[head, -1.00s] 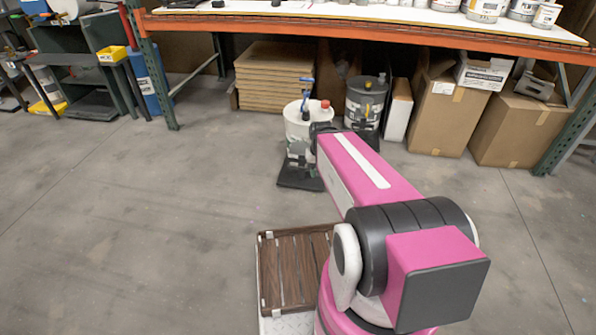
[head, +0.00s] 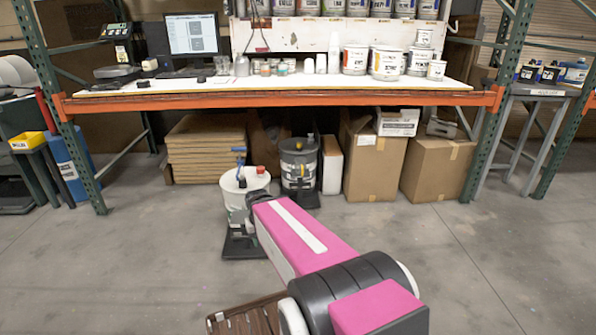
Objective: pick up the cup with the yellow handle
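I cannot make out a cup with a yellow handle in the head view. A group of small cups and jars (head: 265,68) stands on the white workbench (head: 400,84), too small to show any handle. My pink arm reaches forward from the lower right, well short of the bench and lower than it.
Paint cans (head: 386,63) stand right of the cups, a monitor (head: 190,36) left. An orange beam (head: 300,101) edges the bench. Below are a white bucket (head: 235,186), a grey drum (head: 299,165) and cardboard boxes (head: 372,160). The floor left and right is open.

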